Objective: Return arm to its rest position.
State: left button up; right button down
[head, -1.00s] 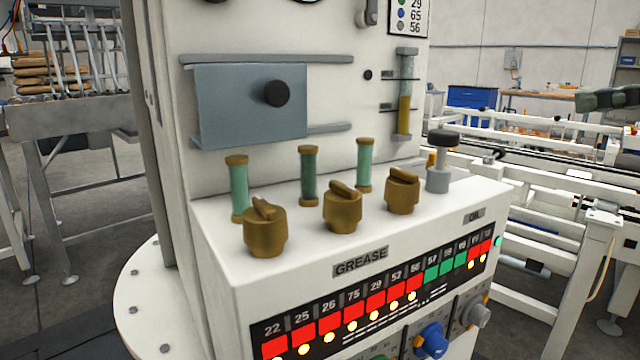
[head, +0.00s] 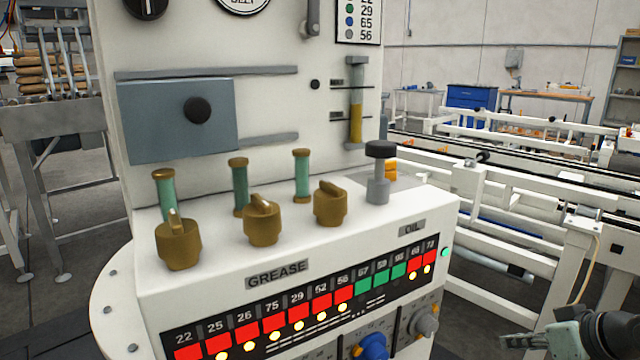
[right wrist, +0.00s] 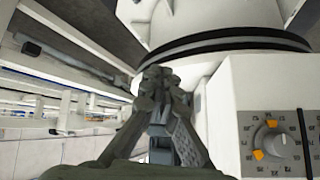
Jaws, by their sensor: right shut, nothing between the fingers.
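My right gripper (head: 515,342) shows at the lower right of the head view, in front of and to the right of the white control console (head: 160,285). It is shut and empty, apart from the console and its controls. In the right wrist view its fingers (right wrist: 158,75) come together in the middle, with a white panel carrying a grey knob (right wrist: 275,140) to their right. The rest of the right arm is mostly cut off by the head view's edge. My left gripper is not in view.
The console carries brass knobs (head: 262,222), green-bodied cylinders (head: 302,175), a grey plunger with a black cap (head: 378,178) and a blue knob (head: 372,346). A grey sliding cover (head: 160,130) is on the column. White conveyor frames (head: 520,190) stand behind at right.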

pick_arm(q)
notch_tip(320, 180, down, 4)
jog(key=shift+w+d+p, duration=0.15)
jog(key=shift+p, duration=0.6)
pick_arm(e)
jog(key=s+a+f+g+h, duration=0.2)
jog(key=s+a+f, duration=0.3)
jog(key=s+f, duration=0.5)
jog(key=s+a+f+g+h, duration=0.2)
jog(key=s+a+f, duration=0.3)
jog(key=s+f, duration=0.5)
notch_tip(320, 180, down, 5)
jog(key=shift+s+f+g, duration=0.1)
jog(key=shift+s+g, duration=0.2)
jog(key=shift+g, duration=0.4)
